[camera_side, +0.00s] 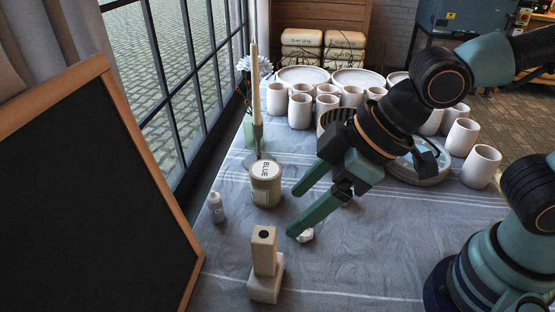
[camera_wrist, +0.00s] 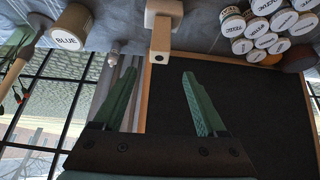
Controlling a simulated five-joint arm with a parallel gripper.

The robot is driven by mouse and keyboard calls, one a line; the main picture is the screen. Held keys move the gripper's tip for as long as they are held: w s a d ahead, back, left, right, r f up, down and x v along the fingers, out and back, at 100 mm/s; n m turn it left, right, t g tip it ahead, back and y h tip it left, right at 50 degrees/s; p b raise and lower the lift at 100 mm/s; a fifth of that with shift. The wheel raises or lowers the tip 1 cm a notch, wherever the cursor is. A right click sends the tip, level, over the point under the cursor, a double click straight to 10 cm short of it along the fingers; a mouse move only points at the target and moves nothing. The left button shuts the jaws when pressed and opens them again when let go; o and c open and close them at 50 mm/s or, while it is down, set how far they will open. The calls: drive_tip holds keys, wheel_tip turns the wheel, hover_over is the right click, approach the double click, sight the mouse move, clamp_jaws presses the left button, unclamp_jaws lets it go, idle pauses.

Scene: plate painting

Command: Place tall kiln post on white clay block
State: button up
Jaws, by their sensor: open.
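The tall kiln post (camera_side: 264,257), a beige square post with a dark round hole in its top, stands upright on the white clay block (camera_side: 265,291) at the front of the table. In the wrist view the post (camera_wrist: 161,38) and the block (camera_wrist: 165,8) show at the top centre, with the post touching the block. My gripper (camera_side: 293,212) is open and empty. Its green fingers are behind and to the right of the post in the side view, apart from it. In the wrist view the open fingers (camera_wrist: 160,72) lie below the post's holed end.
A jar marked BLUE (camera_side: 265,185) and a small bottle (camera_side: 217,208) stand to the left. A small white object (camera_side: 306,236) lies by the lower finger. Several white cups (camera_side: 300,110) stand behind. A framed blackboard (camera_side: 90,200) is at the left.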

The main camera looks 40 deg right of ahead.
drive_tip(key=w+d+r+m+h, duration=0.1)
drive_tip(key=d+m, duration=0.2)
drive_tip(key=d, duration=0.4)
drive_tip(key=w+d+r+m+h, duration=0.1)
drive_tip(key=w+d+m+h, duration=0.1)
drive_tip(key=d, duration=0.6)
drive_tip(key=w+d+r+m+t+h, duration=0.1)
drive_tip(key=w+d+r+m, duration=0.1)
drive_tip(key=d+m, duration=0.2)
drive_tip(key=d, duration=0.3)
drive_tip(key=shift+d, duration=0.35)
